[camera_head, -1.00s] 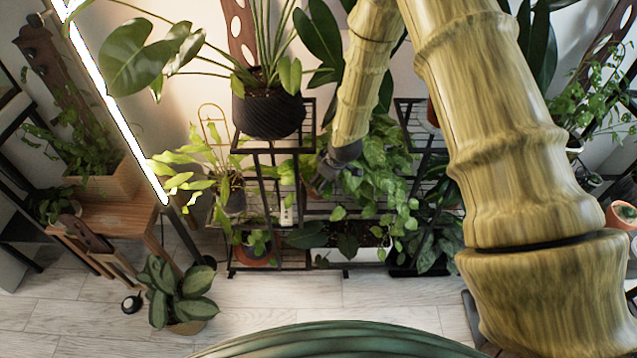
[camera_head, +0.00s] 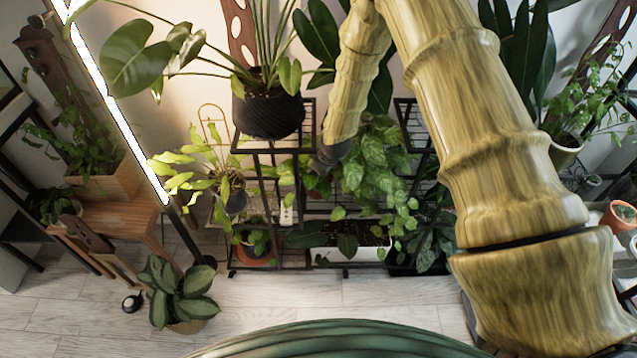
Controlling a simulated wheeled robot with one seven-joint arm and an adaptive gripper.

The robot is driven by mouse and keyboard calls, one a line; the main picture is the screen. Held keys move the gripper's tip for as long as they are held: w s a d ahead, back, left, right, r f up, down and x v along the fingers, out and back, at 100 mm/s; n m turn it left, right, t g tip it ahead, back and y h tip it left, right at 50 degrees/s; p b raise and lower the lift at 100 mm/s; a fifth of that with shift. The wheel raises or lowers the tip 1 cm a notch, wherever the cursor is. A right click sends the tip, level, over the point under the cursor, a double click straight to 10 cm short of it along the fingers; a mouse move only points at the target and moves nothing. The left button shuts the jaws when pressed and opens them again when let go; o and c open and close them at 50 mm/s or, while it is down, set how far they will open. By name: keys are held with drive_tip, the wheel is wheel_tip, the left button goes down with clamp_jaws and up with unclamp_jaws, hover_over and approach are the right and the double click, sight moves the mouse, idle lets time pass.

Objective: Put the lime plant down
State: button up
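A lime-green leafy plant (camera_head: 190,178), which I take to be the lime plant, shows left of the black shelf stand. Its dark pot (camera_head: 236,202) appears beside the stand's left side; what bears it is not clear. My gripper (camera_head: 324,164) is at the end of my arm, in front of the stand and to the right of this plant. It is small, dark and partly lost among leaves. I cannot see its fingers well enough to tell whether they are open or hold anything.
A black pot (camera_head: 268,115) with a tall plant stands on the upper shelf. Trailing green leaves (camera_head: 372,178) hang right beside my gripper. A terracotta pot (camera_head: 256,256) and a white planter (camera_head: 372,250) sit low. A wooden stool (camera_head: 125,215) is at left.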

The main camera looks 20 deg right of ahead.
drive_tip(key=shift+s+a+f, duration=0.15)
drive_tip(key=shift+s+f, duration=0.1)
drive_tip(key=c, duration=1.4)
clamp_jaws()
drive_tip(key=shift+s+f, duration=0.1)
drive_tip(key=shift+s, duration=0.1)
drive_tip(key=shift+w+d+r, duration=0.15)
drive_tip(key=shift+d+r, duration=0.1)
drive_tip(key=shift+r, duration=0.3)
drive_tip(key=s+d+b, duration=0.2)
drive_tip(key=s+d, duration=0.2)
drive_tip(key=s, duration=1.3)
drive_tip(key=s+a+r+m+h+p, duration=0.1)
drive_tip(key=a+r+m+h+p, duration=0.2)
drive_tip(key=a+r+m+p, duration=0.4)
drive_tip(key=shift+s+a+r+m, duration=0.15)
drive_tip(key=shift+a+r+m, duration=0.4)
drive_tip(key=shift+r, duration=1.85)
